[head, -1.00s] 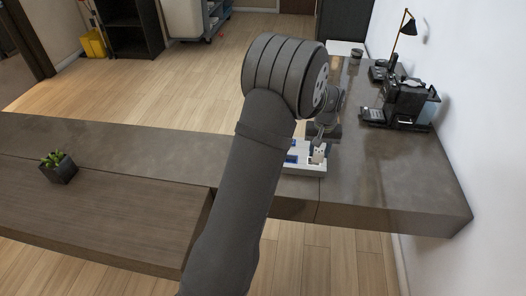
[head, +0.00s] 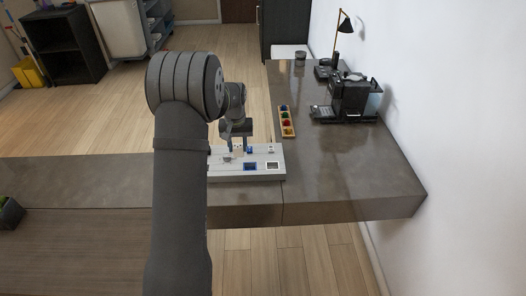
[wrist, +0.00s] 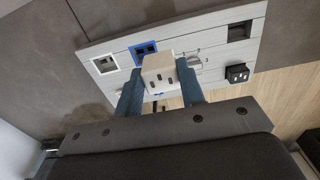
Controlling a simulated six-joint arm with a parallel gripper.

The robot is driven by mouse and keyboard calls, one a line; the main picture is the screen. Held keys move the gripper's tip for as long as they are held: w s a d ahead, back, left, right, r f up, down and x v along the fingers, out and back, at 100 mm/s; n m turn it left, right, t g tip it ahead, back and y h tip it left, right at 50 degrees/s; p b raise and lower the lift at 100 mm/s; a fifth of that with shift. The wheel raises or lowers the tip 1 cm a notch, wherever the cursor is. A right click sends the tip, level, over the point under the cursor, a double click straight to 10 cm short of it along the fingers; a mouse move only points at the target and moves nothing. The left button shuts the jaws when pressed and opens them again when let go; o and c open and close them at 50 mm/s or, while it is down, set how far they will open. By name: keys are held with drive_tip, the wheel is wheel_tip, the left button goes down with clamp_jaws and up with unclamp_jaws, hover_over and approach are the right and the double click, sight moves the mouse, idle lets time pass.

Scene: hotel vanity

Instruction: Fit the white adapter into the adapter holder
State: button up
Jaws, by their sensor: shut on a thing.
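The white adapter (wrist: 158,72) is a small pale block with dark slots on its face. In the wrist view, my gripper (wrist: 160,86) is shut on it, with one blue-grey finger on each side. It is over or close to the adapter holder (wrist: 212,70), a light grey board; whether they touch cannot be told. The board has a white-framed opening (wrist: 104,65), a blue-framed opening (wrist: 144,50) and a dark recess (wrist: 240,32). A black adapter (wrist: 236,72) sits at its edge. In the head view, my gripper (head: 238,149) is over the board (head: 230,178); my arm hides the board's left end.
The board lies on the brown counter (head: 335,180) near its front edge. A tray of coloured pieces (head: 287,121) lies behind it. A black coffee machine (head: 352,98) and a lamp (head: 343,30) stand farther back. The counter right of the board is clear.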

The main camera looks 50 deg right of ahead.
drive_tip(key=w+a, duration=0.9)
drive_tip(key=w, duration=0.3)
drive_tip(key=shift+d+f, duration=0.15)
drive_tip(key=shift+f, duration=5.1)
drive_tip(key=o, duration=1.1)
drive_tip(key=shift+c, duration=0.2)
wheel_tip(320, 180, up, 17)
drive_tip(key=shift+r, duration=0.15)
